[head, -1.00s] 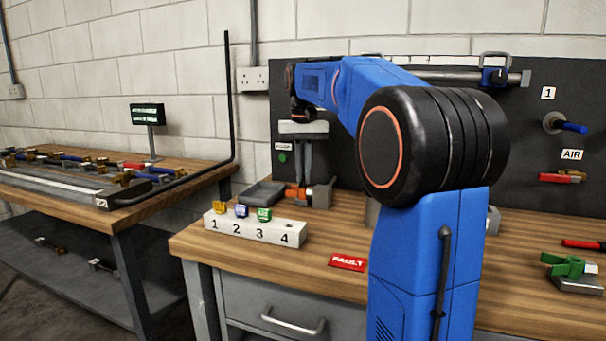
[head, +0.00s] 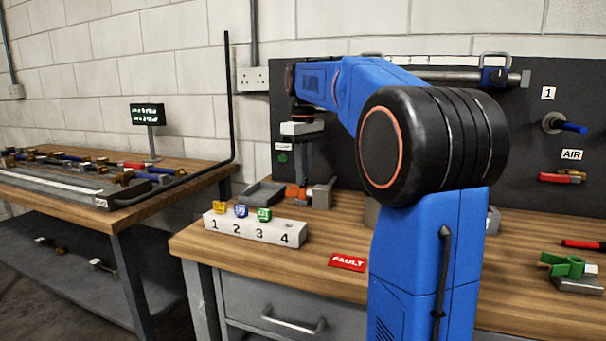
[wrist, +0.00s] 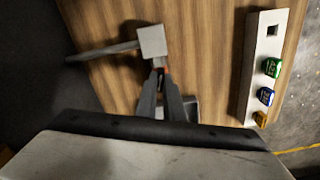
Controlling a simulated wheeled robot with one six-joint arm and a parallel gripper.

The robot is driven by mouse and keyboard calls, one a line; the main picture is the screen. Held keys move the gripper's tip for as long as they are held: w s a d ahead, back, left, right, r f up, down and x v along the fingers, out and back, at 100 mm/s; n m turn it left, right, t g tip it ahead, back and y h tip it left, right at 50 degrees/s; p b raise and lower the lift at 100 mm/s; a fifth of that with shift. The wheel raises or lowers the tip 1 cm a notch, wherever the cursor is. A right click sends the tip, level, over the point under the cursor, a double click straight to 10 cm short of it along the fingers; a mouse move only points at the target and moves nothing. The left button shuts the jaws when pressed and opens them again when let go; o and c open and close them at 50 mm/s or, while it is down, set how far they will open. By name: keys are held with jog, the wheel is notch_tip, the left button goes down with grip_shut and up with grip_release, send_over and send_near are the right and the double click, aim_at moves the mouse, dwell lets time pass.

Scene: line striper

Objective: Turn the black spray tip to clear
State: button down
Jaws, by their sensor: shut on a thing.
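My gripper (head: 304,182) points down over the back left of the workbench, shut on a small part at the spray fitting. In the wrist view my gripper (wrist: 159,84) has its fingertips close together against the fitting. Orange parts (head: 294,192) show beside the fingertips in the head view. I cannot read the tip's angle.
A white numbered rack (head: 254,228) stands in front, with yellow (head: 219,207), blue (head: 241,210) and green (head: 264,214) pieces; hole 4 is empty. A red FAULT tag (head: 348,262) lies on the bench.

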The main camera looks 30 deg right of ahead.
jog(key=n, duration=0.3)
jog(key=shift+f+n, duration=0.1)
jog(key=shift+n, duration=0.3)
jog(key=c, duration=1.3)
grip_release()
jog(key=shift+o, duration=0.2)
jog(key=shift+r, duration=3.5)
